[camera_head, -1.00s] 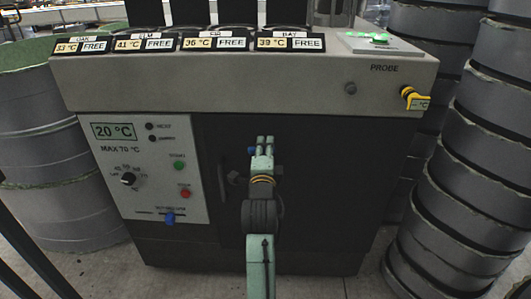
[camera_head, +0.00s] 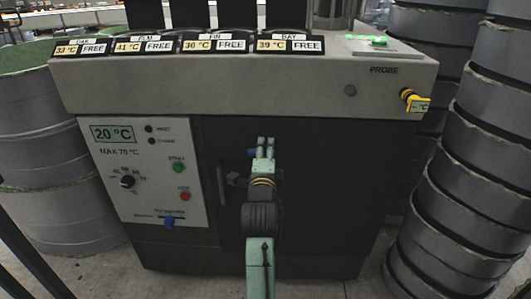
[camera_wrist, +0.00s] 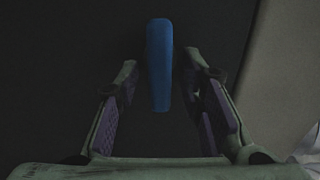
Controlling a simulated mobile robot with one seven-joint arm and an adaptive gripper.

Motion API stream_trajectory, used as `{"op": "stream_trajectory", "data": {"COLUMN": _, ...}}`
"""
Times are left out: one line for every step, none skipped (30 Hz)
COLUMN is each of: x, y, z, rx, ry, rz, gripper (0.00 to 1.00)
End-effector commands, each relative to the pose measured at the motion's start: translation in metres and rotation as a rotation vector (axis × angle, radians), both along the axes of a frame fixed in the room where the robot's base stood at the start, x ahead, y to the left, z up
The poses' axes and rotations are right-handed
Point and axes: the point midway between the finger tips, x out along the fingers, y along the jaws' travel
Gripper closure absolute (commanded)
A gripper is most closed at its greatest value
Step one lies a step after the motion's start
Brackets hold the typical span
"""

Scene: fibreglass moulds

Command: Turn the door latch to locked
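The blue door latch (camera_wrist: 159,65) is a slim bar, upright in the wrist view. Only a small blue piece of it (camera_head: 251,152) shows in the head view, left of my fingertips, on the dark cabinet door (camera_head: 320,190). My gripper (camera_head: 265,142) is in front of the door. In the wrist view my gripper (camera_wrist: 161,72) is open, with one finger on each side of the latch's lower part. Gaps show on both sides, so the fingers are not closed on it. My arm hides part of the door in the head view.
A control panel (camera_head: 150,150) with a dial, buttons and a blue piece (camera_head: 169,222) is left of the door. A dark door handle (camera_head: 221,186) is close left of my arm. Grey drums (camera_head: 60,215) stand left, stacked grey rings (camera_head: 470,160) right.

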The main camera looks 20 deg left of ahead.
Motion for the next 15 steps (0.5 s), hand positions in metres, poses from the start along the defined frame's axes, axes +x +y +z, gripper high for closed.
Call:
{"op": "stream_trajectory", "data": {"x": 0.000, "y": 0.000, "z": 0.000, "rx": 0.000, "ry": 0.000, "rz": 0.000, "gripper": 0.65}}
{"op": "stream_trajectory", "data": {"x": 0.000, "y": 0.000, "z": 0.000, "rx": 0.000, "ry": 0.000, "rz": 0.000, "gripper": 0.65}}
{"op": "stream_trajectory", "data": {"x": 0.000, "y": 0.000, "z": 0.000, "rx": 0.000, "ry": 0.000, "rz": 0.000, "gripper": 0.65}}
{"op": "stream_trajectory", "data": {"x": 0.000, "y": 0.000, "z": 0.000, "rx": 0.000, "ry": 0.000, "rz": 0.000, "gripper": 0.65}}
{"op": "stream_trajectory", "data": {"x": -0.001, "y": 0.000, "z": 0.000, "rx": -0.001, "ry": 0.000, "rz": 0.000, "gripper": 0.65}}
{"op": "stream_trajectory", "data": {"x": -0.002, "y": 0.000, "z": 0.000, "rx": -0.001, "ry": 0.000, "rz": 0.000, "gripper": 0.65}}
{"op": "stream_trajectory", "data": {"x": -0.004, "y": -0.001, "z": 0.000, "rx": -0.001, "ry": 0.000, "rz": 0.001, "gripper": 0.65}}
{"op": "stream_trajectory", "data": {"x": -0.007, "y": -0.002, "z": -0.001, "rx": -0.001, "ry": 0.001, "rz": 0.001, "gripper": 0.65}}
{"op": "stream_trajectory", "data": {"x": -0.012, "y": -0.003, "z": -0.001, "rx": -0.001, "ry": 0.001, "rz": 0.001, "gripper": 0.65}}
{"op": "stream_trajectory", "data": {"x": -0.016, "y": -0.004, "z": -0.001, "rx": -0.001, "ry": 0.001, "rz": 0.001, "gripper": 0.65}}
{"op": "stream_trajectory", "data": {"x": -0.021, "y": -0.005, "z": -0.001, "rx": -0.002, "ry": 0.000, "rz": 0.001, "gripper": 0.65}}
{"op": "stream_trajectory", "data": {"x": -0.028, "y": -0.008, "z": -0.001, "rx": -0.002, "ry": 0.000, "rz": 0.002, "gripper": 0.65}}
{"op": "stream_trajectory", "data": {"x": -0.033, "y": -0.009, "z": 0.000, "rx": -0.001, "ry": 0.000, "rz": 0.001, "gripper": 0.65}}
{"op": "stream_trajectory", "data": {"x": -0.038, "y": -0.011, "z": -0.001, "rx": -0.002, "ry": 0.000, "rz": 0.001, "gripper": 0.65}}
{"op": "stream_trajectory", "data": {"x": -0.045, "y": -0.013, "z": -0.001, "rx": -0.001, "ry": 0.001, "rz": 0.001, "gripper": 0.65}}
